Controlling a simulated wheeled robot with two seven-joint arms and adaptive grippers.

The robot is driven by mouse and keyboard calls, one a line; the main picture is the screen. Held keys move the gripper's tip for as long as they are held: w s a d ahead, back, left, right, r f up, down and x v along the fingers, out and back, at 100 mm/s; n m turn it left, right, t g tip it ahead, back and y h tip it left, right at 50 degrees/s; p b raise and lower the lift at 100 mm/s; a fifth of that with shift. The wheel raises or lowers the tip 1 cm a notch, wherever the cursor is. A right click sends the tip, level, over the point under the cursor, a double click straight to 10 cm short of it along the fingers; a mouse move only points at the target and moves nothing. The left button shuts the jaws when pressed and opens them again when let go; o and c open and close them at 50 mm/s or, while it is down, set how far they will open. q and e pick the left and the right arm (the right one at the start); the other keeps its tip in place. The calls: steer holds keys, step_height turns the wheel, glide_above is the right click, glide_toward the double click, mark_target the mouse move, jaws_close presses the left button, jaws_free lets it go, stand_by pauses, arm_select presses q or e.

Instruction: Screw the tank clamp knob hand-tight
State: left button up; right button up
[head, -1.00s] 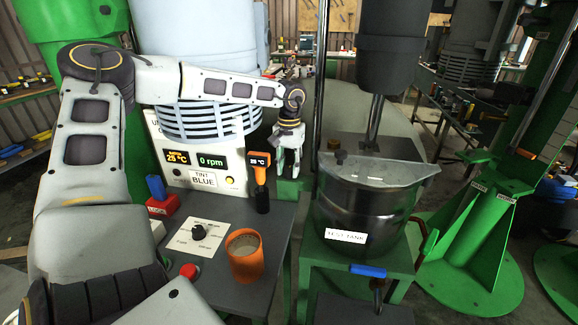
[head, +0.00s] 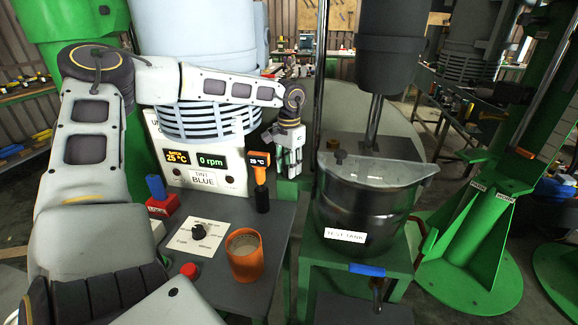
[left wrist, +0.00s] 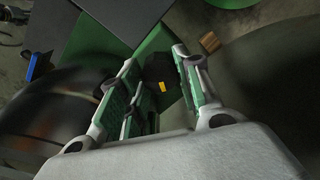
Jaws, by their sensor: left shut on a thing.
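The clamp knob (left wrist: 160,70) is dark with a yellow mark and sits between my left gripper's green-padded fingers in the left wrist view. My left gripper (head: 289,160) is shut on it, pointing down at the left side of the steel test tank (head: 350,215). The fingers also show in the left wrist view (left wrist: 160,85). In the head view the gripper hides the knob, and I cannot tell how tight it is. The tank stands on a green stand (head: 400,262) with its lid on. My right gripper is not in view.
A control box (head: 205,160) reads 0 rpm. The mixer shaft (head: 375,115) rises above the tank. A blue handle (head: 367,270) sits at the front.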

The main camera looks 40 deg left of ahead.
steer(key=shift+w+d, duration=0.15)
arm_select(q)
steer(key=o, duration=1)
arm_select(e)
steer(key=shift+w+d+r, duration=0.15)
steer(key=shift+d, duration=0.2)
arm_select(q)
steer(key=shift+r, duration=6.05)
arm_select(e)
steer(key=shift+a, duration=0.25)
